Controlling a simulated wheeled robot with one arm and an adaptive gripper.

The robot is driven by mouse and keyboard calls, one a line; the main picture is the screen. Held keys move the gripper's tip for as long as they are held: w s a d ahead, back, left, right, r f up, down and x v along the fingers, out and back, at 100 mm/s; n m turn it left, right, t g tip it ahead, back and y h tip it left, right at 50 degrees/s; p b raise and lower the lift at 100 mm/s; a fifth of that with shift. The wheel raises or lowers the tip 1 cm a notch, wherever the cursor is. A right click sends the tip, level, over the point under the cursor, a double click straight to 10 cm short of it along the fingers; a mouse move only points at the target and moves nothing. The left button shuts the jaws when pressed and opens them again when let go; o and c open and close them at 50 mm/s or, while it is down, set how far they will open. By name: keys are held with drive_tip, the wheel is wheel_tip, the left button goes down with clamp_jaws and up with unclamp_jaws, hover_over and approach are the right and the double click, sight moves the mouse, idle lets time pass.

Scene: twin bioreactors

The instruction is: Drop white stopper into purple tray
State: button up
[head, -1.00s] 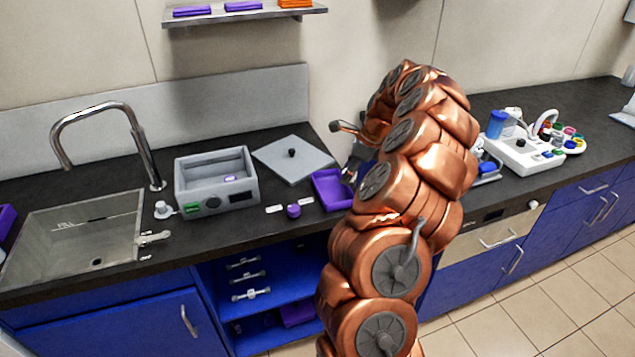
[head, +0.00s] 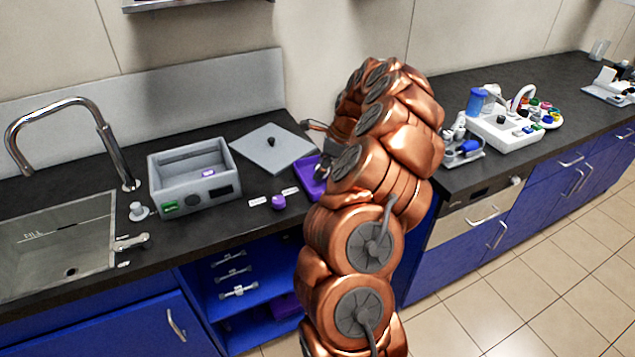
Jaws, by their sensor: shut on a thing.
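The purple tray (head: 308,187) lies on the dark counter in the middle of the head view, its right part hidden by my arm. My gripper (head: 321,170) is a small dark shape at the tray, partly behind my copper arm. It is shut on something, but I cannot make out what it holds. I cannot tell its height over the tray or whether it touches it. No white stopper can be made out at the gripper or in the visible part of the tray.
Left of the tray are a purple cap (head: 278,202), small white labels and a grey open box (head: 195,180). A flat grey plate (head: 271,149) with a black knob lies behind. The sink (head: 60,240) is far left. White equipment (head: 505,130) stands right of my arm.

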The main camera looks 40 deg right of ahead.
drive_tip(key=shift+f, duration=0.2)
drive_tip(key=o, duration=0.9)
drive_tip(key=shift+o, duration=0.2)
drive_tip(key=v, duration=1.2)
drive_tip(key=shift+a, duration=0.1)
